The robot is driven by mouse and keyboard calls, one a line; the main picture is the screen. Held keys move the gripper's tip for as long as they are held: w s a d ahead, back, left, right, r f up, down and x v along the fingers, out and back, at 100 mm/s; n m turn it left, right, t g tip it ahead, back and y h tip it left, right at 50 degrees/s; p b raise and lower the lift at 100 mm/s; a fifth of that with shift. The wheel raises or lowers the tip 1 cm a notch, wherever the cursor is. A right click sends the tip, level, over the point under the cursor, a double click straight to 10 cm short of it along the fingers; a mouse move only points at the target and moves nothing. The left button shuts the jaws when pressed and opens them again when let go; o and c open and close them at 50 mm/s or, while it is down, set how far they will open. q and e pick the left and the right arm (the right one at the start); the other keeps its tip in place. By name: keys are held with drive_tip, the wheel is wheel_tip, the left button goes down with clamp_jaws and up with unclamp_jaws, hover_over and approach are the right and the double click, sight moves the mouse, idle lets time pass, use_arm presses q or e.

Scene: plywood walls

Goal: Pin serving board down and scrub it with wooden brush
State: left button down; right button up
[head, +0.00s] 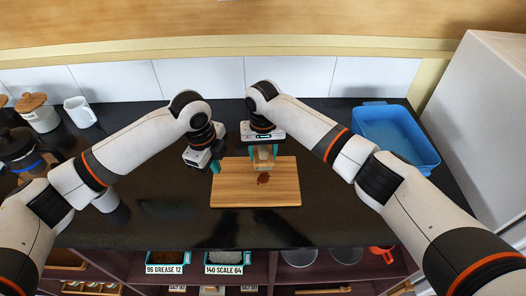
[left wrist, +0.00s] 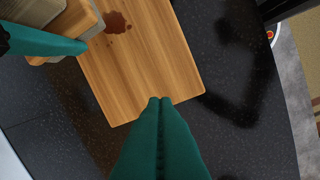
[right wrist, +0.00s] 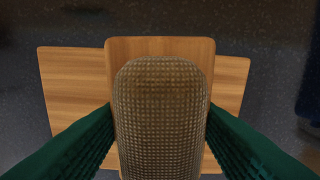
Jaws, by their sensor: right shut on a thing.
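The wooden serving board (head: 285,190) lies flat on the dark counter, with a reddish-brown stain (head: 264,178) near its middle; the stain also shows in the left wrist view (left wrist: 117,22). My right gripper (head: 264,148) is shut on the wooden brush (head: 263,160), over the far part of the board. In the right wrist view the brush (right wrist: 160,110) shows a textured grip between the fingers and hides the stain. My left gripper (head: 215,167) has its teal fingers together at the board's left edge; in the left wrist view the fingertips (left wrist: 160,100) overlap that edge. Whether they press it cannot be told.
A blue basin (head: 396,134) stands at the right back. A white mug (head: 80,112), a lidded jar (head: 38,113) and a dark coffee pot (head: 20,150) stand at the left. Shelves with labelled bins (head: 168,262) lie below the front edge. The counter in front of the board is clear.

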sight(218, 200)
use_arm(q)
drive_tip(key=s, duration=0.1)
drive_tip(key=s+f, duration=0.1)
drive_tip(key=s+m+y, duration=0.1)
drive_tip(key=shift+a+f+g, duration=0.15)
drive_tip(key=shift+f+g, duration=0.15)
drive_tip(key=shift+g, duration=0.1)
drive_tip(key=shift+f, duration=2.55)
drive_tip(key=shift+w+f, duration=0.1)
drive_tip(key=shift+f, duration=0.65)
drive_tip(key=shift+f, duration=0.25)
drive_tip(key=shift+s, duration=0.2)
use_arm(e)
drive_tip(key=shift+f, duration=0.2)
use_arm(q)
drive_tip(key=shift+s+f, duration=0.1)
use_arm(e)
drive_tip(key=shift+f, duration=1.85)
drive_tip(key=shift+s, duration=0.1)
drive_tip(key=shift+s+a, duration=0.15)
drive_tip(key=shift+s, duration=3.8)
